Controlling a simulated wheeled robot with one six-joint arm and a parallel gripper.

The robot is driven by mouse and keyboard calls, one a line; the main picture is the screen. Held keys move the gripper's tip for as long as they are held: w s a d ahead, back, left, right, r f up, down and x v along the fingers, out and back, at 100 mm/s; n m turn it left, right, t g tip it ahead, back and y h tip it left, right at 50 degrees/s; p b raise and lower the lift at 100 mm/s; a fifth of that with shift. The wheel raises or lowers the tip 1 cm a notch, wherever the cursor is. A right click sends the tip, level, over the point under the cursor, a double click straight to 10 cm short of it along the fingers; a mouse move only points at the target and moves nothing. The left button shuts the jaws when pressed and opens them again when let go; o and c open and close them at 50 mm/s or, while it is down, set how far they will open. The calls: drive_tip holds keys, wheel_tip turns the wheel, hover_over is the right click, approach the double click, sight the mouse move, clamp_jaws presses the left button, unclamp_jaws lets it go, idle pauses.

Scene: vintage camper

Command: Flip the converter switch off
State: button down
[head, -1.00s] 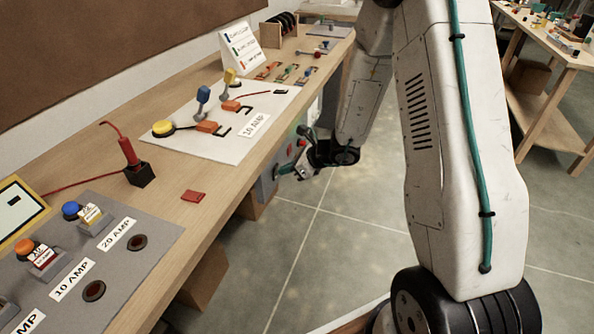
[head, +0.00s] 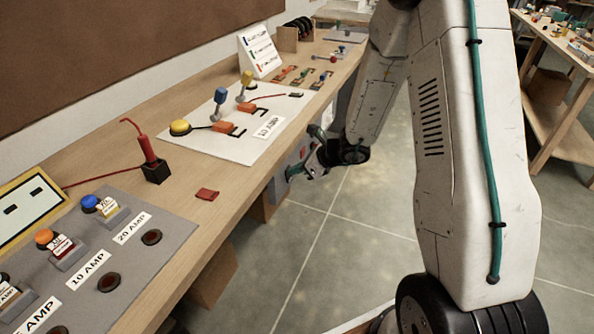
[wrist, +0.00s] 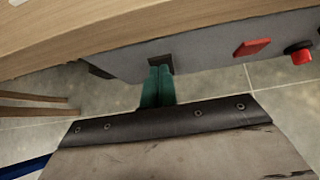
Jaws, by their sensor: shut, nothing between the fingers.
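A grey panel (wrist: 210,50) is mounted on the side of the bench below its wooden top. It shows in part behind my gripper in the head view (head: 279,184). I cannot tell which of these is the converter switch. My gripper's teal fingers (wrist: 158,84) are shut and empty. Their tips are at the dark square part and hide some of it; I cannot tell whether they touch.
The wooden bench (head: 190,215) runs along the left and carries a white board (head: 215,145) with levers and a grey fuse panel (head: 110,260). The bench edge lies just above my gripper. Open tiled floor (head: 320,240) is to the right.

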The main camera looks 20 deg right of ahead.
drive_tip(key=shift+r, duration=0.5)
drive_tip(key=shift+s+d, duration=0.1)
drive_tip(key=v, duration=1.3)
